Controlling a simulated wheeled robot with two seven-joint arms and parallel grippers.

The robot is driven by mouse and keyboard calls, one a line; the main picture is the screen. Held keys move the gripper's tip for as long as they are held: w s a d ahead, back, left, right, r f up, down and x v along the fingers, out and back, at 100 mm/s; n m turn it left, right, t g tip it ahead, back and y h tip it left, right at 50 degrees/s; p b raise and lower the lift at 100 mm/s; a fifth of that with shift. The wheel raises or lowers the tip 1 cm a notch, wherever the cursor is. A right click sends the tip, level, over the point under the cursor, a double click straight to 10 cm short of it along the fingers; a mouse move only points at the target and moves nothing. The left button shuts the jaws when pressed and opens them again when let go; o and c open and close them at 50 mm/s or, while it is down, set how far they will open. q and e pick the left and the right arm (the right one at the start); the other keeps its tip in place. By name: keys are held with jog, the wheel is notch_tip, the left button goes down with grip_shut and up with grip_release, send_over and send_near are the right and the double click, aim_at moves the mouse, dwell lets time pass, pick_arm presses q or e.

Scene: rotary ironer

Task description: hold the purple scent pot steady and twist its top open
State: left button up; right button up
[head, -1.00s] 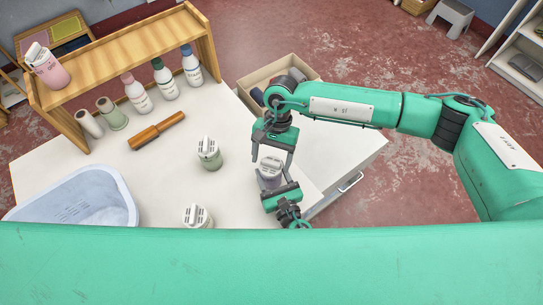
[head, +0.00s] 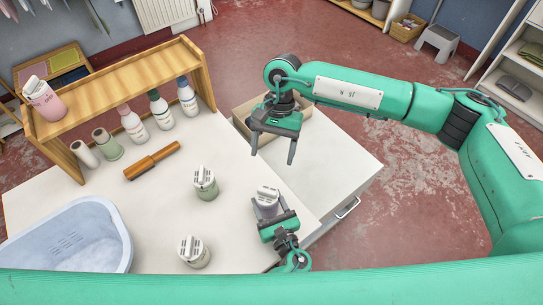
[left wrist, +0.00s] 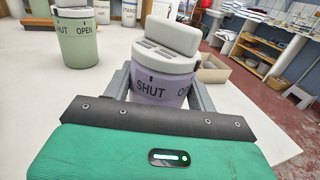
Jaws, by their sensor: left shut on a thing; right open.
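The purple scent pot (head: 267,209) stands upright on the white table near its right edge. Its pale grey top (head: 268,193) with a raised grip bar is on it. My left gripper (head: 269,212) is shut on the pot's body from the near side. In the left wrist view the purple pot (left wrist: 160,88) sits between the fingers, with the word SHUT facing me under a small dark mark and part of OPEN at the right. My right gripper (head: 273,157) is open and empty, above and beyond the pot, clear of its top.
A green pot (head: 206,187) and a pale pot (head: 194,254) stand to the left. A blue-white basin (head: 75,240), a wooden roller tool (head: 152,160), several bottles and a wooden shelf (head: 115,78) are further left. A cardboard box (head: 243,113) is behind my right gripper.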

pick_arm(q)
jog(key=o, duration=1.2)
jog(key=shift+c, duration=0.2)
jog(key=shift+s, duration=0.1)
